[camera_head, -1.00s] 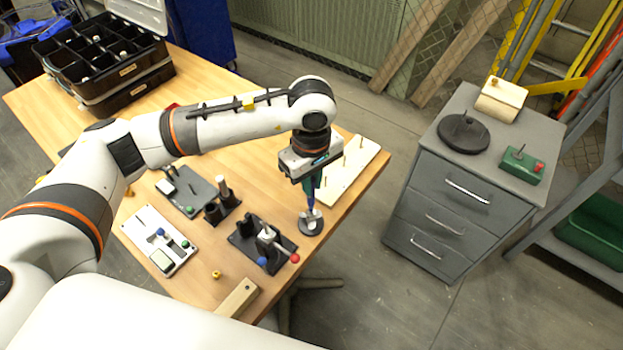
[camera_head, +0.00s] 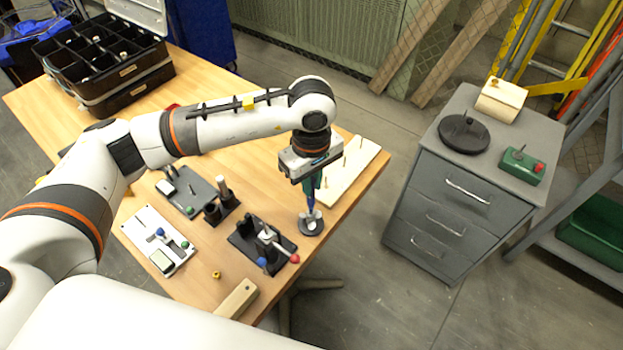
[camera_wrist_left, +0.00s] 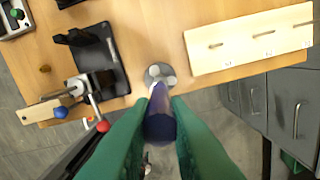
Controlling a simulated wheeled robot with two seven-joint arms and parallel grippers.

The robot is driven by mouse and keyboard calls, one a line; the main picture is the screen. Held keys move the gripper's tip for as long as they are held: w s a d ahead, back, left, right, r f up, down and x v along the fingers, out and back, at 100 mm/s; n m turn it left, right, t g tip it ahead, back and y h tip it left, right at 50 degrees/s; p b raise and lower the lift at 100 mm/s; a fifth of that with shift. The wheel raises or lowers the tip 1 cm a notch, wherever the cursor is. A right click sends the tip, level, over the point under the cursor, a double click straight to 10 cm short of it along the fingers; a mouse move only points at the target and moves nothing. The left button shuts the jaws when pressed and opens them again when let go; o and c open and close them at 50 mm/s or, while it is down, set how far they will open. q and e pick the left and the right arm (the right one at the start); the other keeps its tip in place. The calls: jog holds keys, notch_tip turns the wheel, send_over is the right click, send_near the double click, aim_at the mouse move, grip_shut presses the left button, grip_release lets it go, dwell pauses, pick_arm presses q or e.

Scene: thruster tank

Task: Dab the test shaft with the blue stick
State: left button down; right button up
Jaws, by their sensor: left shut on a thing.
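My left gripper (camera_head: 313,184) has green fingers, which show large in the wrist view (camera_wrist_left: 160,128), and is shut on the blue stick (camera_head: 311,200). In the wrist view the stick (camera_wrist_left: 160,120) points away from the camera between the fingers. Its lower end is at a small round grey stand (camera_head: 312,229) with pale upright pieces, near the table's right edge. I cannot tell whether the stick touches the stand, which also shows in the wrist view (camera_wrist_left: 153,70). I cannot tell for certain which part is the test shaft. My right gripper is out of view.
A black fixture (camera_head: 246,249) with red and blue knobs stands left of the stand. A pale board with pegs (camera_head: 350,172) lies behind it. A grey plate (camera_head: 184,188) and a white plate (camera_head: 139,228) lie further left. A grey drawer cabinet (camera_head: 450,210) stands apart on the right.

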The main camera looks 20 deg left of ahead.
pick_arm(q)
jog(key=shift+w+r+p, duration=0.1)
jog(key=shift+r+p, duration=0.3)
jog(key=shift+r, duration=0.4)
jog(key=shift+r+p, duration=0.6)
jog(key=shift+r, duration=1.1)
